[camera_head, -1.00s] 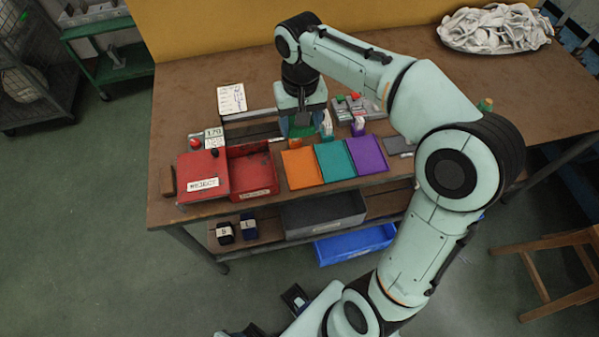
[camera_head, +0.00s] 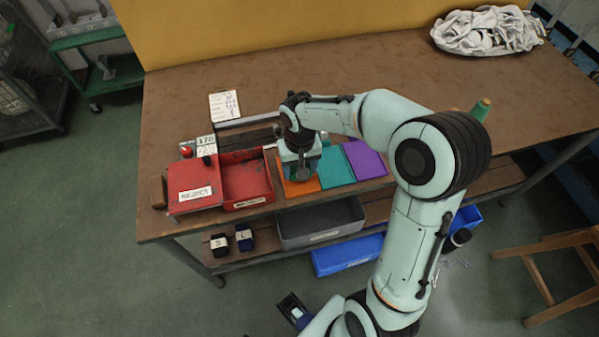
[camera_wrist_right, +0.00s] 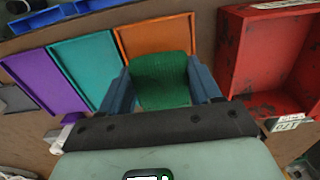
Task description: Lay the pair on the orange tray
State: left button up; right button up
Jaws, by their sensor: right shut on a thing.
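My right gripper (camera_head: 301,175) is over the orange tray (camera_head: 308,188) in the head view, hiding much of it. In the right wrist view its two blue fingers (camera_wrist_right: 161,85) are shut on the green knit pair (camera_wrist_right: 161,78). The green pair hangs over the near part of the orange tray (camera_wrist_right: 145,31). I cannot tell whether it touches the tray. My left gripper is not in view.
A teal tray (camera_head: 335,166) and a purple tray (camera_head: 364,160) lie to the right of the orange one. A red open bin (camera_head: 261,200) with a lid marked REJECT (camera_head: 192,178) stands to the left. A white cloth pile (camera_head: 488,32) lies at the far right.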

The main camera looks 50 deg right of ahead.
jog(key=shift+f, duration=1.35)
jog(key=shift+f+b, duration=0.2)
jog(key=shift+b, duration=0.1)
jog(key=o, duration=1.1)
jog(key=shift+c, duration=0.2)
jog(key=shift+r, duration=0.3)
notch_tip(320, 180, up, 12)
jog(key=shift+f+p, duration=0.1)
jog(key=shift+p, duration=0.95)
